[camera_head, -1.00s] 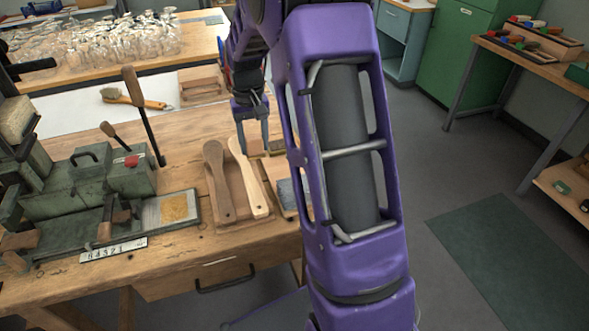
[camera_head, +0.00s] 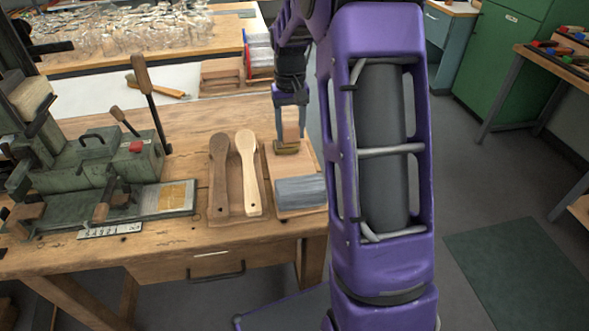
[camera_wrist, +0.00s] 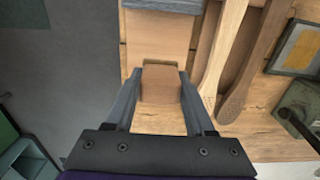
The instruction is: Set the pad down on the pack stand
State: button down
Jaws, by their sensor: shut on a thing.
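My gripper (camera_head: 290,118) is shut on a wooden block that I take to be the pad (camera_head: 291,130). The pad is upright, with a dark olive part (camera_head: 287,148) at its lower end. In the wrist view, my gripper (camera_wrist: 160,76) has one finger on each side of the pad (camera_wrist: 161,88). The pad is at the far end of a light wooden board (camera_head: 293,168), behind a grey-blue block (camera_head: 301,191); this board is probably the pack stand. I cannot tell whether the pad touches it.
Two wooden brush handles (camera_head: 219,180) (camera_head: 249,180) lie on a board just left. A green machine (camera_head: 100,165) with upright levers stands farther left. A wooden stand (camera_head: 222,75) and a red-blue rack (camera_head: 258,58) are behind. Bare bench (camera_head: 205,115) shows between them.

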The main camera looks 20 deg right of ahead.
notch_tip(320, 180, down, 10)
jog(key=shift+r+b, duration=0.1)
jog(key=shift+b, duration=0.65)
jog(key=shift+f, duration=0.25)
jog(key=shift+c, duration=1.3)
grip_release()
jog(key=shift+r, duration=0.15)
notch_tip(320, 180, up, 12)
jog(key=shift+r+p, duration=0.1)
jog(key=shift+p, duration=0.85)
